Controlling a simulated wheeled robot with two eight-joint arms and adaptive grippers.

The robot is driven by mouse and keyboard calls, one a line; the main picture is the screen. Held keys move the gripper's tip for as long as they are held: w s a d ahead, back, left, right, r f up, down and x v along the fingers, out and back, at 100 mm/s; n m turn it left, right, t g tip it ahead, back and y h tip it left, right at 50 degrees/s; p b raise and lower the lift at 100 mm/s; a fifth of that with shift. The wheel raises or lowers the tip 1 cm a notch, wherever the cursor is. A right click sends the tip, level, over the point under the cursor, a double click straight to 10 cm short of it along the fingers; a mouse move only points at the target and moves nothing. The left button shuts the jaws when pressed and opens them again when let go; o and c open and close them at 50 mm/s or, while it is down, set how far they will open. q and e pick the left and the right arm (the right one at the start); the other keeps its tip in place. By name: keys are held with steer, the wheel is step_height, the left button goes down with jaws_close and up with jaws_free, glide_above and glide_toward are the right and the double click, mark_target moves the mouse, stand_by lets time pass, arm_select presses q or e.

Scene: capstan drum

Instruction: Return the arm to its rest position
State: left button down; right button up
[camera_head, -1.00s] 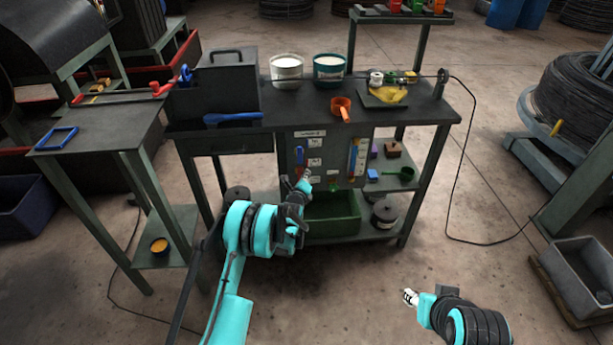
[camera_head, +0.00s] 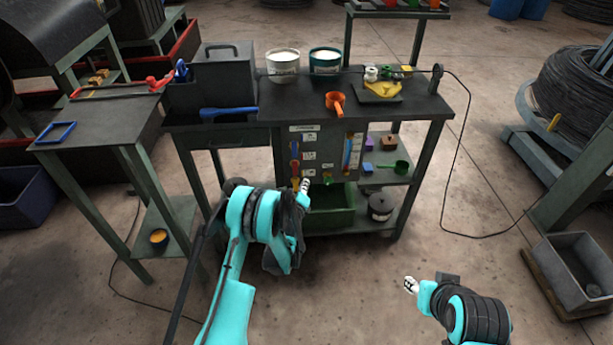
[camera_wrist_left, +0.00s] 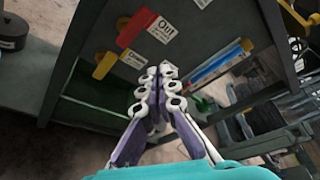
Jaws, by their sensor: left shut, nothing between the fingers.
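My left arm comes in from the lower left in the head view. Its gripper (camera_head: 303,187) is in front of the workbench's hanging panel, low near the green bin, and holds nothing. In the left wrist view the left gripper (camera_wrist_left: 160,95) is shut, its fingertips close together, with the panel's red and yellow tags behind it. My right gripper (camera_head: 411,285) is at the lower right of the head view, over bare floor and apart from the bench. Its fingers are too small to judge.
The workbench (camera_head: 225,115) carries two tubs, an orange scoop (camera_head: 335,102) and a dark box. Below are the panel (camera_head: 318,155), a green bin (camera_head: 335,212) and a dark spool (camera_head: 381,207). A side table (camera_head: 100,130) stands left. The floor in front is clear.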

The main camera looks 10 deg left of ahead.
arm_select(q)
steer(key=shift+s, duration=0.25)
stand_by(0.3)
steer(key=s+r+n+g, duration=0.2)
steer(key=s+r+n, duration=0.4)
steer(key=r, duration=0.4)
steer(key=s+r+n+g, duration=0.2)
steer(key=s+r+n, duration=0.4)
steer(key=r, duration=0.5)
steer(key=s+n+g, duration=0.4)
steer(key=s+n, duration=0.8)
steer(key=s, duration=1.9)
steer(key=shift+a+r+n+g, duration=0.15)
steer(key=shift+n+g, duration=0.25)
